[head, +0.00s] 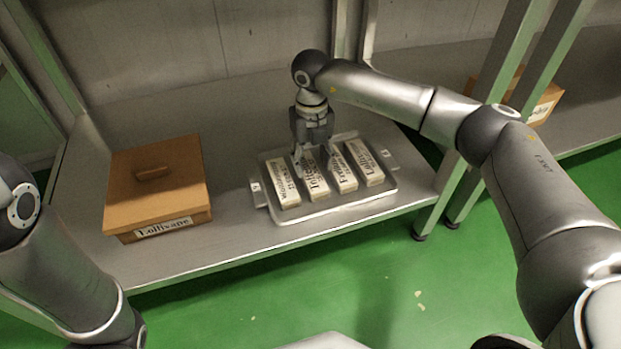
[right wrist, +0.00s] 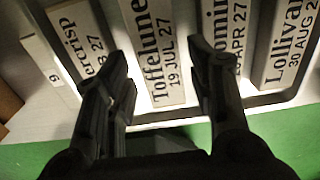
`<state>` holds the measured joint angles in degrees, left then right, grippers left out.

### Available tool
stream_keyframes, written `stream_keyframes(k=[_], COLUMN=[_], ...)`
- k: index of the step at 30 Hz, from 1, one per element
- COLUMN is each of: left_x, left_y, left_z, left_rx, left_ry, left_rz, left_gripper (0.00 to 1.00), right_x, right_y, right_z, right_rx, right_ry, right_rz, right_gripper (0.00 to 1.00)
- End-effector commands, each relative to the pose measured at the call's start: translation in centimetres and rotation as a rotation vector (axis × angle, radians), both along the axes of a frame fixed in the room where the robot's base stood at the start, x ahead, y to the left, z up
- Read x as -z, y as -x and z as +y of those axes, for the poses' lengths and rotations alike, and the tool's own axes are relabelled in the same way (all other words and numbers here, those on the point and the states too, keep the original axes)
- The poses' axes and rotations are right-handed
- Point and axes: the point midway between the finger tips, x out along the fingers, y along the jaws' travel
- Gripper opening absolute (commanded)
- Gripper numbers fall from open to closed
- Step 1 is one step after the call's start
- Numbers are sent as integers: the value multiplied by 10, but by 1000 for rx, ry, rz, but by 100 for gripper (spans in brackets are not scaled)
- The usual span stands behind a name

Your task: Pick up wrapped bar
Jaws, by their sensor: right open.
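Several wrapped bars with printed labels stand side by side on a metal tray (head: 345,208). The second from the left is the Toffelune bar (head: 316,188), marked 19 JUL 27 in the right wrist view (right wrist: 158,60). Left of it is a bar ending in "crisp" (head: 283,186); right of it are a partly hidden bar (head: 343,174) and a Lollivane bar (head: 366,165). My right gripper (head: 313,160) points down over the tray, open and empty. In the right wrist view its fingers (right wrist: 160,58) lie on either side of the Toffelune bar. Their height above the tray is unclear. My left gripper is out of view.
A lidded orange-brown box (head: 155,180) labelled Lollivane stands left of the tray on the metal shelf (head: 240,115). Another brown box (head: 546,105) sits at the far right behind metal posts (head: 505,75). The shelf behind the tray is clear.

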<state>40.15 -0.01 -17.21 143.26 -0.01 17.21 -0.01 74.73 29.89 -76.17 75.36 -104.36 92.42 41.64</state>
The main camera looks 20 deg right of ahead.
Motion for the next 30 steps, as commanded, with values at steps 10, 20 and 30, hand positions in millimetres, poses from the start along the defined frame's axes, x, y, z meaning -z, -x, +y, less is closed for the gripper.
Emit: stream_keyframes(k=[10, 20, 30], left_x=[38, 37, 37], left_y=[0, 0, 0], left_z=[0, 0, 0], left_rx=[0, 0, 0], left_ry=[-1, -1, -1], left_rz=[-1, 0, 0], left_gripper=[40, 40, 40], right_x=[38, 38, 38], right_y=[4, 4, 4], right_z=[1, 2, 2], right_rx=[0, 0, 0], right_ry=[-1, -1, -1], right_rz=[0, 0, 0], right_gripper=[50, 45, 11])
